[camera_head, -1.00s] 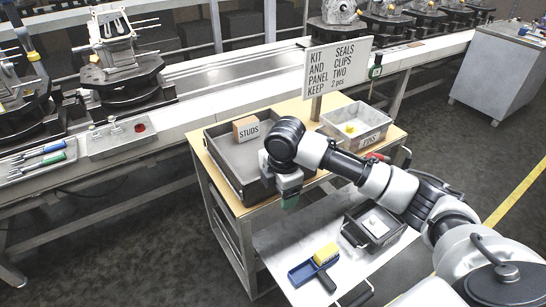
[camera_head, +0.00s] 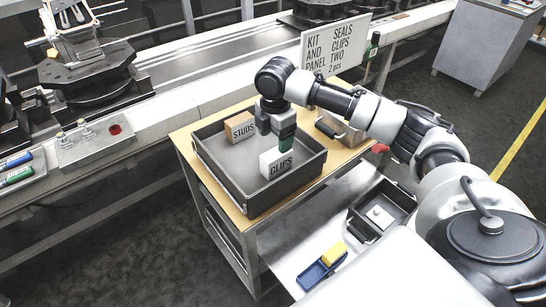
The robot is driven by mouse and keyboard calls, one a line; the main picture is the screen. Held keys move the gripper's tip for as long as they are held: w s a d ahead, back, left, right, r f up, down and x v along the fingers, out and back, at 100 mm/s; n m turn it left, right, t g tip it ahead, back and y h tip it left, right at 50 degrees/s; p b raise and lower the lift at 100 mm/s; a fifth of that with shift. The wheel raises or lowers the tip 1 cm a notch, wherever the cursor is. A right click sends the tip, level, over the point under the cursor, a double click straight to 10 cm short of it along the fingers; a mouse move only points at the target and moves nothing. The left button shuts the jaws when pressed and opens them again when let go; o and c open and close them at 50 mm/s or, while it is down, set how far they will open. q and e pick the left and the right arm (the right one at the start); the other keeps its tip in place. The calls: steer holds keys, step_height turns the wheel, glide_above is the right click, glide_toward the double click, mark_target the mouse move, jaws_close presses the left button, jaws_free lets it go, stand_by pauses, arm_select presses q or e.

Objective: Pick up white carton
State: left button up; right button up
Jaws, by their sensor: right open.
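The white carton (camera_head: 277,163), labelled CLIPS, stands in the grey tray (camera_head: 228,186) on the wooden-topped cart. My right gripper (camera_head: 276,153) points down over the tray, with its green-tipped fingers just above and partly in front of the carton's top. It is open, and I cannot tell whether a finger touches the carton. A brown carton (camera_head: 239,127) labelled STUDS stands in the same tray, to the left of the gripper. My left gripper is not in view.
A sign (camera_head: 334,46) stands behind my right arm. A bin at the cart's right is mostly hidden by the arm. The lower shelf holds a black bin (camera_head: 372,232) and a blue tool with a yellow block (camera_head: 334,254). The conveyor (camera_head: 214,72) runs behind.

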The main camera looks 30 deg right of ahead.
mark_target(277, 157)
steer(key=shift+s+f, duration=0.25)
steer(key=shift+f, duration=0.95)
step_height(277, 157, down, 5)
steer(key=shift+d+p, duration=0.15)
steer(key=shift+p, duration=0.35)
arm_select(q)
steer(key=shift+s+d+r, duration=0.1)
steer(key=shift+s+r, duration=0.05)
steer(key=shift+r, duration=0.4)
arm_select(e)
steer(key=shift+c, duration=0.3)
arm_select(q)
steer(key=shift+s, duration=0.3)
arm_select(e)
steer(key=c, duration=1)
